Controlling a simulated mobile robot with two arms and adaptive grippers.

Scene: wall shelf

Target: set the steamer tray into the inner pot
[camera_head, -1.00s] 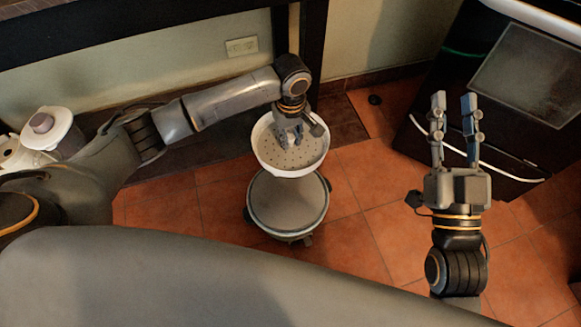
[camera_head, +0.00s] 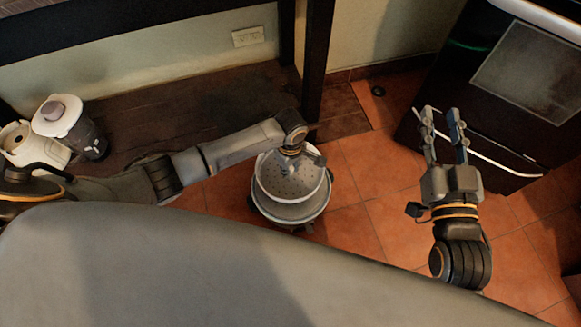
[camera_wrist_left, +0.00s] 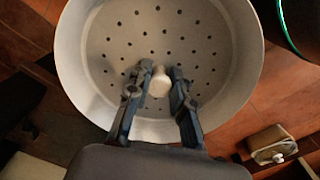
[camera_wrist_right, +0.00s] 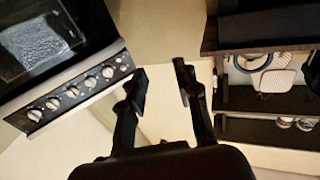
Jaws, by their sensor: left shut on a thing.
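The steamer tray is a round white bowl with a perforated bottom (camera_head: 268,182) and a pale central knob. It fills the middle of the left wrist view (camera_wrist_left: 88,50). My left gripper (camera_wrist_left: 160,80) is shut on the knob. In the head view my left gripper (camera_head: 290,166) reaches down into the tray from above, partly hiding its inside. The tray looks held roughly level above the floor. My right gripper (camera_head: 442,115) is open and empty, raised on the right; its parted fingers show in the right wrist view (camera_wrist_right: 160,85).
A blender (camera_head: 62,118) and a white appliance (camera_head: 28,150) stand on a dark wooden surface (camera_head: 190,105) at the left. A dark post (camera_head: 316,60) rises behind the tray. A black stove (camera_head: 500,90) stands at the upper right. Tiled floor (camera_head: 370,170) lies between.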

